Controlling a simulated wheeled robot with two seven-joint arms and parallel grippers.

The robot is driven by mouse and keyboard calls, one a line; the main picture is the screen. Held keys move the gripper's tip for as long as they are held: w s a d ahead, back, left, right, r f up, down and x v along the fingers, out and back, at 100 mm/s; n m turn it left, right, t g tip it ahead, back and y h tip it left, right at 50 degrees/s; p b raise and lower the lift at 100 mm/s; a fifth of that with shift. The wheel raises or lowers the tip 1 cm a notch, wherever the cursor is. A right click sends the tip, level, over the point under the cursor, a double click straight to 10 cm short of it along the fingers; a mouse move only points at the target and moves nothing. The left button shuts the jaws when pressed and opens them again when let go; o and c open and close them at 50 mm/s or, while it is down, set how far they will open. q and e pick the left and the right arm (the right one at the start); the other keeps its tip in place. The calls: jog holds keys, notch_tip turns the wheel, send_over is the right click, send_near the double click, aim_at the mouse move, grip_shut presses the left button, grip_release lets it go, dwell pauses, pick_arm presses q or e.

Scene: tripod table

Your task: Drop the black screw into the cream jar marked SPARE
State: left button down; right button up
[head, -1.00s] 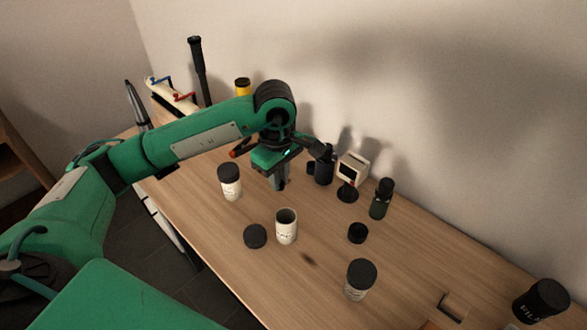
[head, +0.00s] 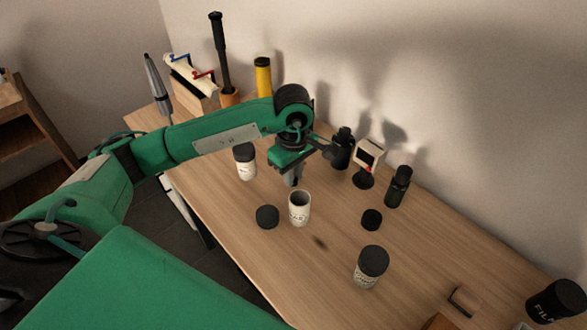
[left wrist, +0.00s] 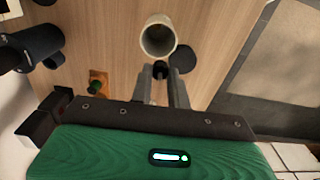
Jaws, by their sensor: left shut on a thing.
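A cream open jar (head: 299,211) stands upright on the table without a lid. Its dark lettering is too small to read surely. My left gripper (head: 292,180) points down just behind the jar's mouth in the head view. In the left wrist view, the gripper (left wrist: 161,75) is shut on a small black piece, the black screw (left wrist: 160,68), held between the fingertips. The jar's open mouth (left wrist: 158,38) shows just beyond the fingertips there. The screw cannot be made out in the head view. My right gripper is not in view.
Black-lidded jars stand at the left (head: 245,165) and front right (head: 370,270). A loose black lid (head: 267,217) lies beside the open jar.

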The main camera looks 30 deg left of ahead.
pick_arm(q)
jog(key=c, duration=1.3)
grip_release()
jog(key=shift+r, duration=0.15)
jog(key=shift+r, duration=0.3)
jog(key=shift+r+b, duration=0.9)
jog(key=shift+r, duration=5.55)
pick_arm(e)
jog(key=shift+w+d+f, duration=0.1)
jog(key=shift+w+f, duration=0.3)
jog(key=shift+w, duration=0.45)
